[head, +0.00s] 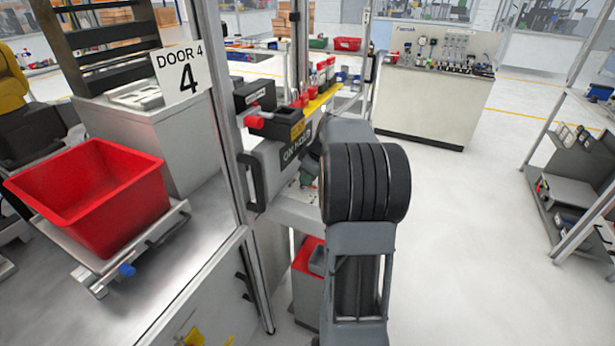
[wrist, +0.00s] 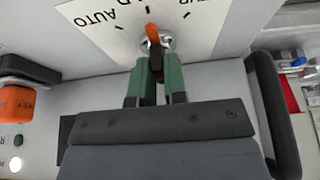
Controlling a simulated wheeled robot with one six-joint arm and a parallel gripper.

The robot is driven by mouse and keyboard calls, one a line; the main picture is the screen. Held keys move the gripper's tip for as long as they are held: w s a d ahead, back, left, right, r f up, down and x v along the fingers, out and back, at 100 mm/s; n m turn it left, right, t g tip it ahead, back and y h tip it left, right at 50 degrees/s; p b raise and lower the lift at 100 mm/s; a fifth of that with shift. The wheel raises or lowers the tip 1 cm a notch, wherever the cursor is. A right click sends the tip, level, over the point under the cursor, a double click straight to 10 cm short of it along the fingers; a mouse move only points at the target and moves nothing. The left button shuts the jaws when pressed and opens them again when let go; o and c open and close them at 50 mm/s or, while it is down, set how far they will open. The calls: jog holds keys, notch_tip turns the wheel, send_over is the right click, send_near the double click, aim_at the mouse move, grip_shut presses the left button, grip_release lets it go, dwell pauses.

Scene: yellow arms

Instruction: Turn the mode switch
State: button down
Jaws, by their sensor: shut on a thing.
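The mode switch (wrist: 153,34) shows in the wrist view at the top middle, an orange-and-black lever knob on a white dial plate (wrist: 125,40). The lettering AUTO stands left of it, with other partly cut-off lettering above and to the right. The orange tip points up, close to the middle tick mark. My gripper (wrist: 155,82) has green fingers, and they are shut on the black lower part of the knob. In the head view my arm hides the switch, and only a bit of the gripper (head: 308,178) shows beside the panel.
A black handle (wrist: 274,115) stands close to the right of my gripper. An orange key block (wrist: 17,102), a green button and a lit white button are at the left. In the head view, a red bin (head: 90,195) sits behind the door 4 frame.

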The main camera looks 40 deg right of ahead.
jog(key=m+h+b, duration=0.1)
jog(key=m+b, duration=0.1)
jog(key=m, duration=0.1)
jog(key=shift+a+m+t, duration=0.1)
jog(key=shift+m+t, duration=0.2)
jog(key=shift+t, duration=0.1)
jog(key=shift+a+m+h, duration=0.1)
jog(key=shift+m+h, duration=0.45)
jog(key=shift+m, duration=0.75)
jog(key=shift+m+h, duration=0.55)
jog(key=shift+m, duration=0.75)
jog(key=c, duration=1.2)
grip_release()
jog(key=shift+o, duration=0.2)
jog(key=p+v, duration=0.7)
jog(key=v, duration=0.7)
jog(key=shift+w, duration=0.2)
jog(key=shift+a+m, duration=0.1)
jog(key=shift+m, duration=0.2)
